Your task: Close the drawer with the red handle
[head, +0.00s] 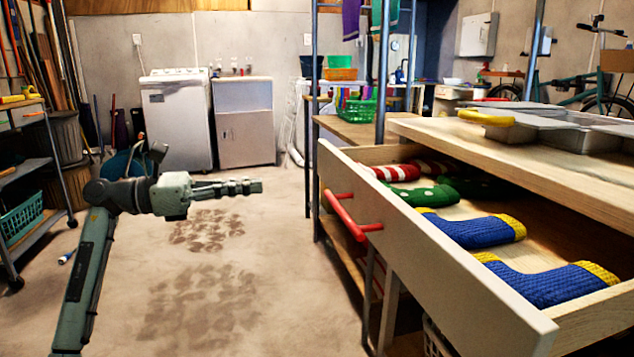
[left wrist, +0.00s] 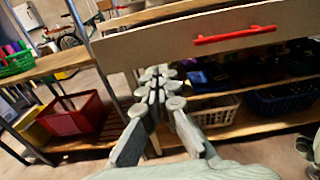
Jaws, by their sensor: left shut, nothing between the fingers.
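The drawer (head: 440,262) with the red handle (head: 352,217) is pulled out from the wooden workbench on the right of the head view. Rolled or folded socks lie in it: blue and yellow (head: 470,229), green, and red and white. My left gripper (head: 258,186) is shut and empty, left of the handle and apart from it, pointing right. In the left wrist view the drawer front (left wrist: 160,42) and red handle (left wrist: 235,35) are above and beyond the closed fingers (left wrist: 160,75). My right gripper is not in view.
Metal trays (head: 585,135) and a yellow-handled item stand on the bench top (head: 530,150). Below the drawer, a shelf holds a white basket (left wrist: 213,110) and a dark blue basket (left wrist: 283,98). A red crate (left wrist: 72,115) is to the left.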

